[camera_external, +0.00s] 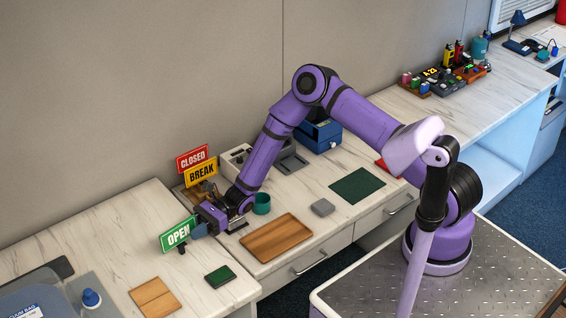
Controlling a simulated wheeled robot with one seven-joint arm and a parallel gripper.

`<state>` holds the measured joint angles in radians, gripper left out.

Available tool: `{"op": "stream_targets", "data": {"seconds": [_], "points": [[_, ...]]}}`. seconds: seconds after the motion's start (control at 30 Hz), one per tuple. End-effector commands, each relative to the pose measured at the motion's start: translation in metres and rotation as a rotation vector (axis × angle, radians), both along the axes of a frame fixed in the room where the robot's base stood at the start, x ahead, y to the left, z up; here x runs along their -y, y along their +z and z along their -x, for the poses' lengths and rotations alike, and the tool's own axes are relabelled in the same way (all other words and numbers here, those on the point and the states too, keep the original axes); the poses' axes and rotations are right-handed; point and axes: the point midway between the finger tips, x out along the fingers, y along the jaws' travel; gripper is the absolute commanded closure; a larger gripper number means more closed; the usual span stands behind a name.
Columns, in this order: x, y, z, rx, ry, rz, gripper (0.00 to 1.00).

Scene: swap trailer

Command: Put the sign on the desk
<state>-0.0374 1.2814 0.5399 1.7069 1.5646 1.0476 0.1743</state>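A green OPEN sign (176,235) is at the left, over the pale marble desk (110,228). It stands upright and slightly slanted, with a small dark foot below it. My gripper (200,230) is at the sign's right end and appears shut on it; the fingertips are small and partly hidden. Whether the foot touches the desk I cannot tell. A red CLOSED sign (193,158) and a yellow BREAK sign (201,174) stand behind my gripper, near the wall, by a brown holder partly hidden by my arm.
A teal cup (261,204) stands just right of my gripper. A wooden tray (276,238), a grey block (322,207) and a dark green mat (357,186) lie to the right. A small green pad (219,275), a wooden board (155,297) and a blue bottle (91,298) are in front. The desk left of the sign is clear.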

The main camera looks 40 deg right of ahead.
Motion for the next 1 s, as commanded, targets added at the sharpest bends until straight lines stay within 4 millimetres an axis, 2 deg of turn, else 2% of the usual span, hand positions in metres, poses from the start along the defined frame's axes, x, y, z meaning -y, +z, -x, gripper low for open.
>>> {"op": "stream_targets", "data": {"seconds": [0.2,0.4,0.6,0.87,1.0], "points": [[0.042,0.006,-0.010,-0.001,-0.002,0.001,0.69],[0.071,0.006,-0.013,-0.001,-0.001,0.000,0.69],[0.084,0.006,-0.014,0.000,0.000,0.000,0.69],[0.085,0.007,-0.014,0.002,0.002,0.001,0.69],[0.090,0.022,-0.013,0.049,0.033,0.024,0.69]]}}
